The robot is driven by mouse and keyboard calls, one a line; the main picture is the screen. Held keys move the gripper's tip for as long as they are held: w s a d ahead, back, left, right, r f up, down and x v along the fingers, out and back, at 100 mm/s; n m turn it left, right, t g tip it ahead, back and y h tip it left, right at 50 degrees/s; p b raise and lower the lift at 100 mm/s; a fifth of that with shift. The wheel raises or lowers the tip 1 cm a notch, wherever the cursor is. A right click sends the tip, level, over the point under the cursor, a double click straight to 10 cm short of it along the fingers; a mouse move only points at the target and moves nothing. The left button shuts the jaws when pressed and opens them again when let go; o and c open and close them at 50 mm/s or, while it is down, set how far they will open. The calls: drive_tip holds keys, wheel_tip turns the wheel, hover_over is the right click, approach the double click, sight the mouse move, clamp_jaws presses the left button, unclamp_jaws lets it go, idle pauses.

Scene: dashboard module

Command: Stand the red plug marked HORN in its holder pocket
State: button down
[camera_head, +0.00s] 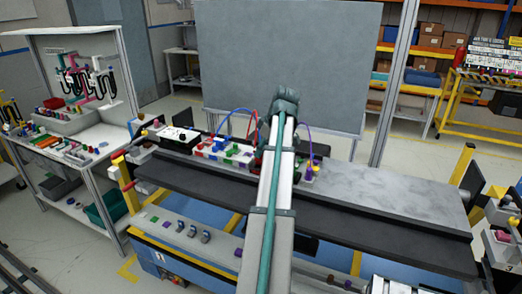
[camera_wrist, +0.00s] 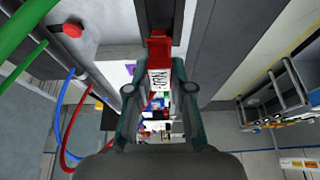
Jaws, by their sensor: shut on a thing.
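The red plug (camera_wrist: 159,48) shows in the wrist view with a white label bearing dark lettering, seen turned and hard to read. My gripper (camera_wrist: 157,84) is shut on it, with a dark teal finger on each side. The plug's red end points toward the top of the picture, over a grey and dark surface. In the head view my arm hides the plug and the gripper's fingers. A module with red, green, blue and white parts (camera_head: 222,150) sits just left of my arm. I cannot pick out the holder pocket in either view.
Red and blue cables (camera_wrist: 68,128) and a green one (camera_wrist: 22,62) run left of my gripper. A white box with a knob (camera_head: 180,135) stands left on the dark rail bench (camera_head: 390,228). The bench's grey top right of my arm looks clear.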

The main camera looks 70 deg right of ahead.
drive_tip(key=shift+f+b, duration=0.5)
drive_tip(key=shift+f, duration=0.85)
drive_tip(key=c, duration=0.9)
unclamp_jaws()
drive_tip(key=shift+c, duration=0.2)
drive_tip(key=shift+r, duration=0.1)
drive_tip(key=v, duration=1.1)
drive_tip(key=shift+s+r, duration=0.25)
drive_tip(key=shift+r, duration=0.1)
